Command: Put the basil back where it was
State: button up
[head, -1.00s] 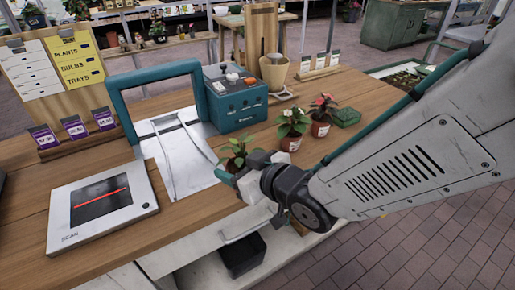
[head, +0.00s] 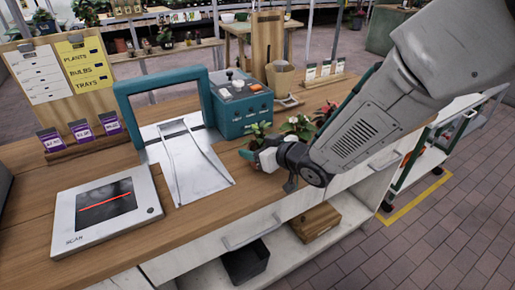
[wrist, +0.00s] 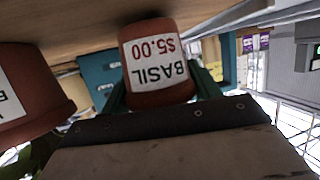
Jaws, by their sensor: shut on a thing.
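The basil is a leafy green plant in a terracotta pot. Its leaves (head: 258,131) show in the head view just in front of the teal box. In the wrist view, which looks upside down, its pot (wrist: 151,99) carries a white label reading BASIL $5.00. My gripper (head: 256,158) is shut on this pot, and its green fingers (wrist: 160,93) press its two sides. The pot is mostly hidden by my gripper in the head view. I cannot tell whether its base touches the wooden counter (head: 205,207).
A white-flowered plant (head: 298,124) stands close to the right of the basil, and a red plant (head: 326,109) is beyond, partly behind my arm. Another labelled terracotta pot (wrist: 30,95) is close by in the wrist view. The teal box (head: 240,108) stands behind. The counter's front is free.

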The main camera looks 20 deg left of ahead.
jog(key=shift+f, duration=0.25)
jog(key=o, duration=1.1)
jog(key=shift+f, duration=0.1)
jog(key=shift+r, duration=0.25)
jog(key=v, duration=1.2)
